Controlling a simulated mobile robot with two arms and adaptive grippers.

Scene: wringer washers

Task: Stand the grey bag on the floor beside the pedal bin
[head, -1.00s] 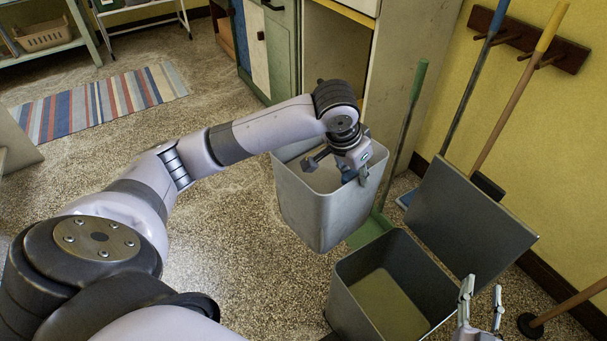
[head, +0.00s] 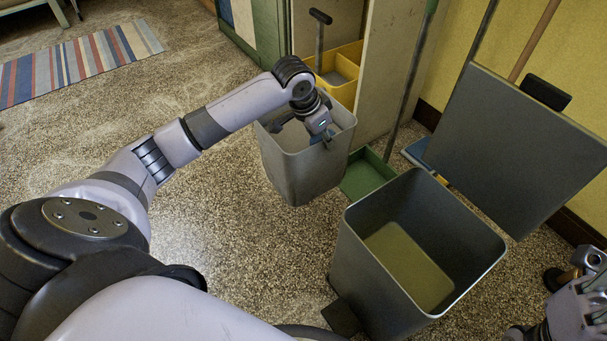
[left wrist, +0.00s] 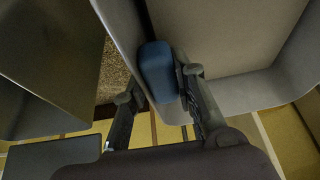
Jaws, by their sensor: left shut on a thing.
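The grey bag (head: 304,172), a stiff, box-shaped, open-topped container, hangs upright from my left gripper (head: 320,136) in the head view. This gripper is shut on its near right rim, at a blue tab (left wrist: 157,72) seen between the fingers in the left wrist view. The bag is left of and behind the pedal bin (head: 362,268), apart from it; whether its base touches the floor is unclear. The bin's lid (head: 515,145) stands open, and its inside looks empty, with a yellowish bottom. My right gripper (head: 572,285) is at the lower right edge, partly cut off.
A green dustpan (head: 366,174) lies on the floor between bag and bin. Behind the bag is an open cupboard (head: 385,75) with a yellow caddy (head: 345,66). Broom handles lean against the yellow wall. The speckled floor (head: 235,235) left of the bin is clear.

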